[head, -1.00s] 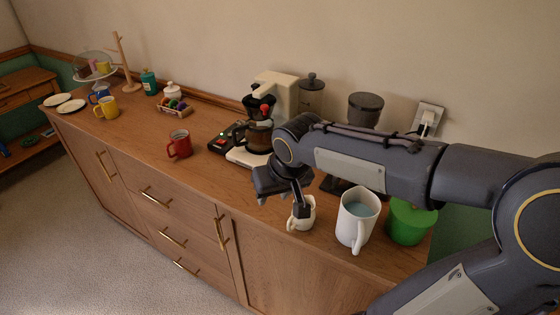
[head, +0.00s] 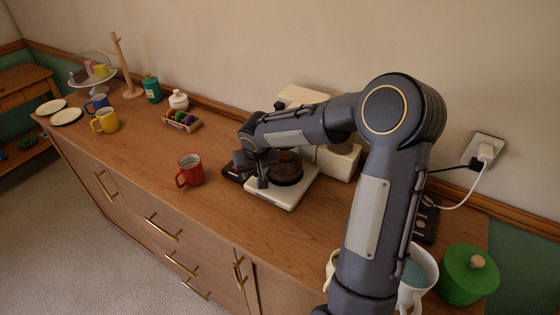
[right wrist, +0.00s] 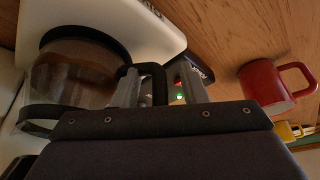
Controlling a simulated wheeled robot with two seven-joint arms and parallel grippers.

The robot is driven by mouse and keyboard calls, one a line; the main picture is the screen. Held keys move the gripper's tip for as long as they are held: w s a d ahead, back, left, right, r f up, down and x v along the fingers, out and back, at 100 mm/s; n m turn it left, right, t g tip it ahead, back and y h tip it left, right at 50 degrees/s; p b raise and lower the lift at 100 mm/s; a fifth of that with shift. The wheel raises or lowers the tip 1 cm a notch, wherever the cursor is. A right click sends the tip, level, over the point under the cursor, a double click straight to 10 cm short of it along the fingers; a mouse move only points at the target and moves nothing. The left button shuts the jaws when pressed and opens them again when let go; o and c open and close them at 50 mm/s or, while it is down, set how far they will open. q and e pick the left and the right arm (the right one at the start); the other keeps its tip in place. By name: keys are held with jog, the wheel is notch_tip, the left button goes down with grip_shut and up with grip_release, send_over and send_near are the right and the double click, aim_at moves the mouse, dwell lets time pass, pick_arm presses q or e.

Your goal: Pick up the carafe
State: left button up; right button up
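The glass carafe (head: 288,170) with dark coffee stands on the white coffee maker's base (head: 290,195), partly hidden behind my right arm. In the right wrist view the carafe (right wrist: 75,75) is at the left, its black handle (right wrist: 157,82) reaching between my fingers. My right gripper (head: 262,180) is at the handle side of the carafe. In the right wrist view its fingers (right wrist: 160,88) stand apart on either side of the handle, with a gap on one side. My left gripper is not in view.
A red mug (head: 190,171) stands left of the coffee maker; it also shows in the right wrist view (right wrist: 270,85). A white pitcher (head: 418,270) and a green canister (head: 467,275) stand at the right. A wooden rack (head: 183,122) is behind the mug. The counter's front is clear.

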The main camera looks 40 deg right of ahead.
grip_shut()
dwell(0.8)
